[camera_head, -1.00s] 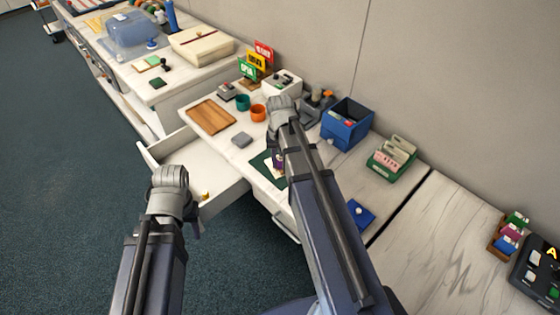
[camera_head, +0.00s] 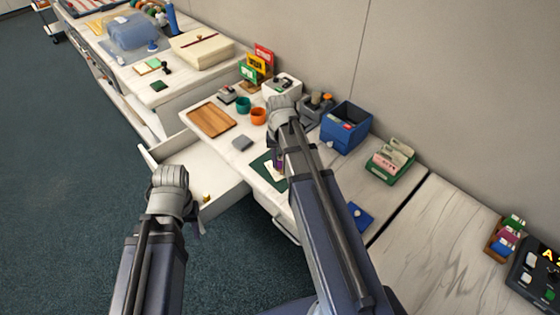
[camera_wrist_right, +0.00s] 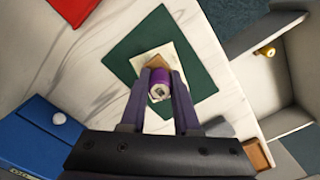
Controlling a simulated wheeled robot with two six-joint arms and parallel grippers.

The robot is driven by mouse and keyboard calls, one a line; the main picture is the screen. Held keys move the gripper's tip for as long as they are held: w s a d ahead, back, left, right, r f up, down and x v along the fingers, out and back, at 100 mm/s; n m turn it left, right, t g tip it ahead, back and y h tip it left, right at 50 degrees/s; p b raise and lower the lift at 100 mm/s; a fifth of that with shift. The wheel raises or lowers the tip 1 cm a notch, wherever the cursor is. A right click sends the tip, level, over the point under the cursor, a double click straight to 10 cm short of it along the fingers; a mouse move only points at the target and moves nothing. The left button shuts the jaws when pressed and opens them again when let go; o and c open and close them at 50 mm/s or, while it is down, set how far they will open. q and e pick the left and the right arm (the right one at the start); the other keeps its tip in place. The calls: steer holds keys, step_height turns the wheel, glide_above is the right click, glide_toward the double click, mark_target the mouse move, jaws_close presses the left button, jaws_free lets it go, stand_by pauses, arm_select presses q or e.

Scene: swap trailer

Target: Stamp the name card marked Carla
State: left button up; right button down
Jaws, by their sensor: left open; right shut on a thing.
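My right gripper (camera_wrist_right: 159,76) is shut on a purple stamp-like object (camera_wrist_right: 160,88) with a pale round end towards the camera. It is over a cream card (camera_wrist_right: 182,68) lying on a dark green mat (camera_wrist_right: 205,95). The gripper and object hide part of the card, and I cannot read its name. I cannot tell whether the object touches the card. In the head view my right forearm partly covers the mat (camera_head: 262,168). My left gripper (camera_head: 196,230) is open, low beside the open drawer, mostly hidden behind its own arm.
The pulled-out white drawer (camera_head: 207,165) holds a small brass-coloured item (camera_head: 206,198). A wooden board (camera_head: 211,119), a grey block (camera_head: 242,142), teal and orange cups, a blue bin (camera_head: 346,130) and a green card holder (camera_head: 390,165) stand around. A blue pad (camera_head: 360,217) lies right of my right arm.

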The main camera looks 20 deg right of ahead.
steer(key=shift+r+p, duration=2.4)
steer(key=shift+r, duration=0.35)
